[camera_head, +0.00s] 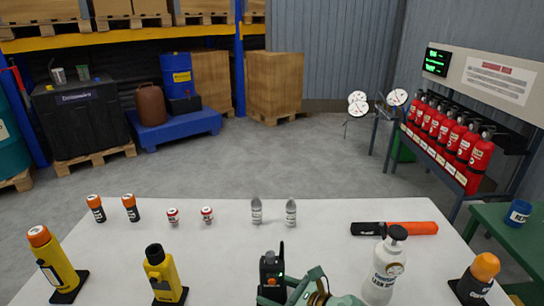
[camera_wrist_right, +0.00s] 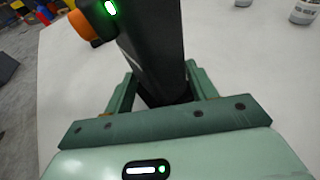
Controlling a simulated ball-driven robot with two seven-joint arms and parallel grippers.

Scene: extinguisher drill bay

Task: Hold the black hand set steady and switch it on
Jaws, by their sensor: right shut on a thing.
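The black hand set (camera_head: 271,268) stands upright at the front middle of the white table, its antenna pointing up. A small green light shows on it, and it is also bright in the right wrist view, where the hand set (camera_wrist_right: 150,45) fills the upper middle. My right gripper (camera_head: 283,285) comes in from the lower right and is shut on the hand set's body. In the wrist view its green fingers (camera_wrist_right: 155,90) lie on either side of it. The hand set's lower part is partly hidden by the gripper. My left gripper is not in view.
Yellow flashlights (camera_head: 163,272) stand to the left, a white bottle (camera_head: 385,268) close to the right. Behind are grey-white bottles (camera_head: 291,212), small red-topped cans (camera_head: 206,215) and an orange-black baton (camera_head: 395,228). The table (camera_head: 225,255) is bare just left of the hand set.

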